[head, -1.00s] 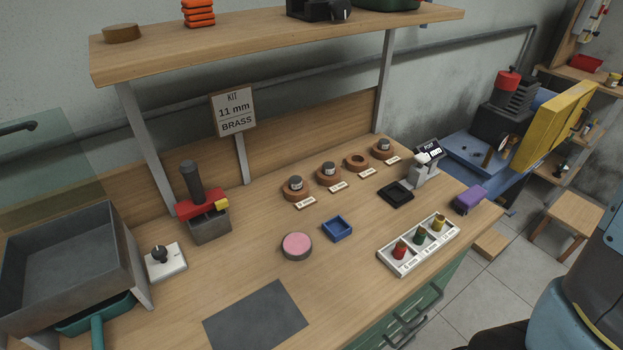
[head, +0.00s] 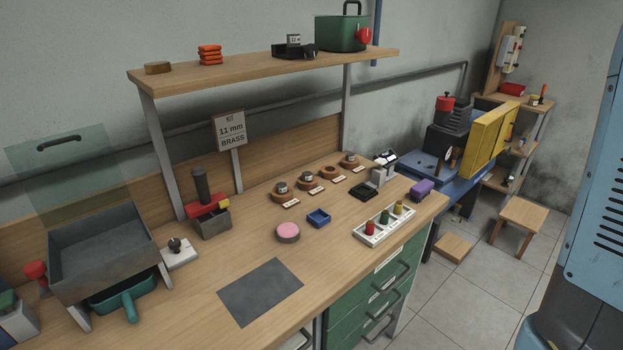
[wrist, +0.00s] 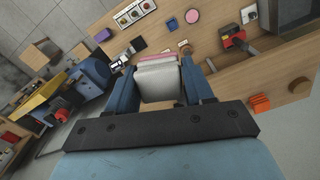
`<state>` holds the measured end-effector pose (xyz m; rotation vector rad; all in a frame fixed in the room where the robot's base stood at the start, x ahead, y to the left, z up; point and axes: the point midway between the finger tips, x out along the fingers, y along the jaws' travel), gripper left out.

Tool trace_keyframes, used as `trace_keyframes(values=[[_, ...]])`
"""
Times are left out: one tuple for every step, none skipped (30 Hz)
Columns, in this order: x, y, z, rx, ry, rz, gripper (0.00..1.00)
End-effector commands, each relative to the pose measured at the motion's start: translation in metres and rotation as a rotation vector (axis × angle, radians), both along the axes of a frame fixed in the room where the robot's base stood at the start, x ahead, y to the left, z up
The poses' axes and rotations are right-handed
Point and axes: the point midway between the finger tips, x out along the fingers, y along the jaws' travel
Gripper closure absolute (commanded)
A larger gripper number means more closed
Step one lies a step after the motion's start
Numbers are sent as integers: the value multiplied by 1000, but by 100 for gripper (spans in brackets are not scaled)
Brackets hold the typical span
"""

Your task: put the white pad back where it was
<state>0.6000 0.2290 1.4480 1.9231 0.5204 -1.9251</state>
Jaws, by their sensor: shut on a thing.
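My gripper (wrist: 156,68) shows in the wrist view, with its two blue fingers shut on a white pad (wrist: 158,86). The pad is a pale block with a pinkish far edge, held above the bench and shelf area. Its underside is hidden. My gripper is outside the head view. On the wooden bench (head: 205,275) stand several round wooden holders in a row; the third holder (head: 328,172) looks empty, while the others carry small grey pieces.
The shelf (head: 260,70) holds an orange stack (head: 209,54), a black tray (head: 293,51) and a green box (head: 342,34). On the bench are a pink-topped disc (head: 288,232), a blue tray (head: 318,218), a white block with coloured knobs (head: 384,225) and a dark mat (head: 260,291).

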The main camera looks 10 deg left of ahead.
Motion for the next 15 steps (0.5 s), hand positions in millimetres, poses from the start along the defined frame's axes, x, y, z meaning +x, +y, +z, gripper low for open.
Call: trace_keyframes(values=[[-1,4,0,0,1,8,87],[-2,6,0,0,1,11,87],[-4,9,0,0,1,16,87],[-4,11,0,0,1,20,87],[-5,12,0,0,0,23,87],[-6,14,-1,0,1,26,87],[-7,15,-3,0,1,29,87],[-7,16,-5,-1,2,33,87],[-8,18,-9,-1,2,38,87],[-8,20,-15,-1,3,43,87],[-9,21,-21,-3,3,49,87],[-10,23,-31,-3,3,57,87],[-11,25,-40,-4,5,64,87],[-12,26,-50,-4,6,71,87],[-14,28,-64,-5,4,82,87]])
